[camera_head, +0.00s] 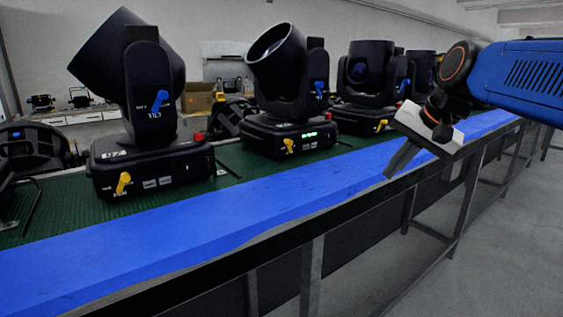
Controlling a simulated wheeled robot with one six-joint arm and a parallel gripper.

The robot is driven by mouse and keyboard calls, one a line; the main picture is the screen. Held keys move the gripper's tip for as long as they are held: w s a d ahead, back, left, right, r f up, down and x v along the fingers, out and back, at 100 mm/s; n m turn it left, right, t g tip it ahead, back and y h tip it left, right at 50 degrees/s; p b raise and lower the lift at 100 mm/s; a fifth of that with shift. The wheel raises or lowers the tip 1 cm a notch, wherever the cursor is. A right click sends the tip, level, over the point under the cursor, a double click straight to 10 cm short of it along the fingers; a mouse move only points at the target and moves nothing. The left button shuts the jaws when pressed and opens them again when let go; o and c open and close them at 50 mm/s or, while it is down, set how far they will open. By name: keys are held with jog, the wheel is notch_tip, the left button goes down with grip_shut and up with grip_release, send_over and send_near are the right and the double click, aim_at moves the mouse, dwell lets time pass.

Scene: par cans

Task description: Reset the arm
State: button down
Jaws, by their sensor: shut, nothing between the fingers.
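My gripper (402,158) is at the right of the head view, at the end of my blue arm. It is shut and empty, with its dark fingers pointing down and left from a pale block. It appears in front of the bench's blue front strip (240,211); whether it touches the strip I cannot tell. A black par can (288,80) with a green-lit display stands left of the gripper. Another par can (368,75) stands behind the gripper, and a larger one (135,75) stands at the left.
The par cans stand on a green mat (225,178) along the long bench. A further par can (421,68) is partly hidden behind my arm. A cardboard box (197,98) sits in the background. The grey floor (480,245) at the lower right is clear beyond the bench legs.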

jog(key=s+d+f+n+h, duration=0.1)
jog(key=s+f+n, duration=0.2)
jog(key=s+f, duration=0.8)
jog(key=s+d+f+n+g+h, duration=0.1)
jog(key=s+d+f+n, duration=0.1)
jog(key=s+f, duration=0.8)
notch_tip(320, 180, down, 4)
jog(key=shift+s+r+n+h, duration=0.1)
jog(key=shift+s+n+h, duration=0.3)
jog(key=shift+n, duration=0.4)
